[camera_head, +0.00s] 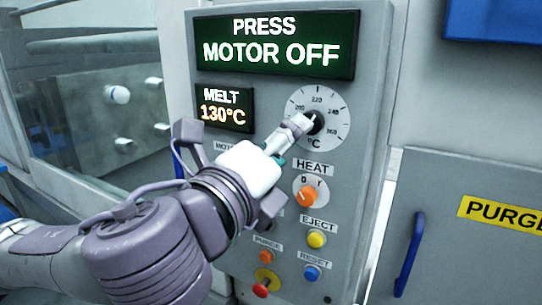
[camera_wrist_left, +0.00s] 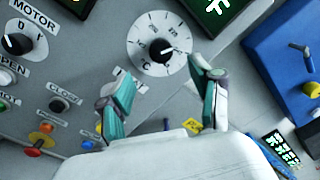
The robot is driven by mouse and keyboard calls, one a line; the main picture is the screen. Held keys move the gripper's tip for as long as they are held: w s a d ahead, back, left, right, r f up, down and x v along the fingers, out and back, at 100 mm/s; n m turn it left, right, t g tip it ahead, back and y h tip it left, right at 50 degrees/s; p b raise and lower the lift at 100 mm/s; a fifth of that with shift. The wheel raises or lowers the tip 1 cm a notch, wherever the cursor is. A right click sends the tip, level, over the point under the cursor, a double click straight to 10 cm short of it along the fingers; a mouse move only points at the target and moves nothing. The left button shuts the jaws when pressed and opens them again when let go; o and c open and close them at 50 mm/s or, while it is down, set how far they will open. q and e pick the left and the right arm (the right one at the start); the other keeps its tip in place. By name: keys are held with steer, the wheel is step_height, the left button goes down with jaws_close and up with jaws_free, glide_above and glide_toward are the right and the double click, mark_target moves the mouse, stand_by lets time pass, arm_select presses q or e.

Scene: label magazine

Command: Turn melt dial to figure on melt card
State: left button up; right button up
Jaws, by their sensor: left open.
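The melt dial (camera_head: 317,123) is a black knob on a round white scale, with 220, 240 and 260 readable in the head view. In the left wrist view the dial (camera_wrist_left: 160,51) lies just beyond the fingertips. My left gripper (camera_head: 297,131) is in front of the dial and covers its left lower side. In the wrist view this gripper (camera_wrist_left: 168,88) is open and empty, its fingers apart. I see no melt card. My right gripper is out of view.
The MELT display (camera_head: 224,108) reads 130°C; the large display (camera_head: 277,43) reads PRESS MOTOR OFF. Below the dial are the orange HEAT switch (camera_head: 307,196), yellow EJECT button (camera_head: 317,239) and blue RESET button (camera_head: 312,273). A blue door handle (camera_head: 409,253) stands out at right.

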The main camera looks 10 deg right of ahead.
arm_select(q)
steer(key=v, duration=0.3)
steer(key=shift+s+a, duration=0.25)
steer(key=shift+s, duration=0.05)
steer(key=shift+f, duration=0.15)
